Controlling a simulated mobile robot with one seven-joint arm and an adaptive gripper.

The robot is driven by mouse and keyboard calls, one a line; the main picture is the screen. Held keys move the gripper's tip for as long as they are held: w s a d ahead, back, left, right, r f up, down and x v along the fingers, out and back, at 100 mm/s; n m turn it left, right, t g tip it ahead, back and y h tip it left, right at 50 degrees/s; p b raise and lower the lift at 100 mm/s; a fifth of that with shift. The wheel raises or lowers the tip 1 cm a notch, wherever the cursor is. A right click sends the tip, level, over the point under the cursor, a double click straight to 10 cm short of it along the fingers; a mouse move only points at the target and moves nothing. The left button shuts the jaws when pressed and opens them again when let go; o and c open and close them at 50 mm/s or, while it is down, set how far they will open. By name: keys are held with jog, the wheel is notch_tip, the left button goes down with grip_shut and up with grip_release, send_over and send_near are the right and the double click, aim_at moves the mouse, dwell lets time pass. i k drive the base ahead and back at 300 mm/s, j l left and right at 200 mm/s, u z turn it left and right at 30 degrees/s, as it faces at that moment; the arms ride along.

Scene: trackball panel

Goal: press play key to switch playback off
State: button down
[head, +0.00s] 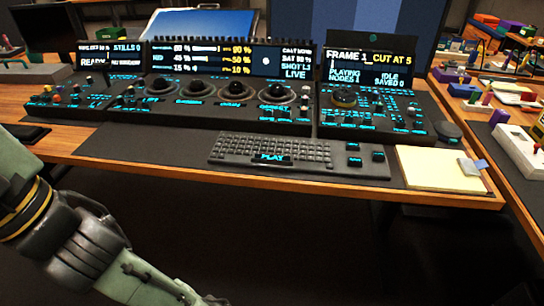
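The play key (271,157), a dark key with glowing cyan "PLAY" lettering, sits at the front middle of the dark keyboard (225,148). Nothing covers it. The right display (368,66) reads "FRAME 1", "CUT AT 5" and "PLAYING", with "IDLE" and "SAVED 0" at its right. My arm (85,240) crosses the lower left in front of the desk, well apart from the key. It runs off the bottom edge, and my gripper is not in view.
The trackball panel (190,110) stands behind the keyboard, with a knob panel (400,126) at its right. A yellow notepad (432,170) lies right of the keyboard. A side table (478,95) at the right holds colourful small objects. The space before the desk is open.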

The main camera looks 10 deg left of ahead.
aim_at(256, 158)
jog(key=i+j+z, duration=0.1)
jog(key=j+z, duration=0.2)
jog(key=j, duration=0.4)
jog(key=j+z, duration=0.3)
jog(key=j, duration=0.4)
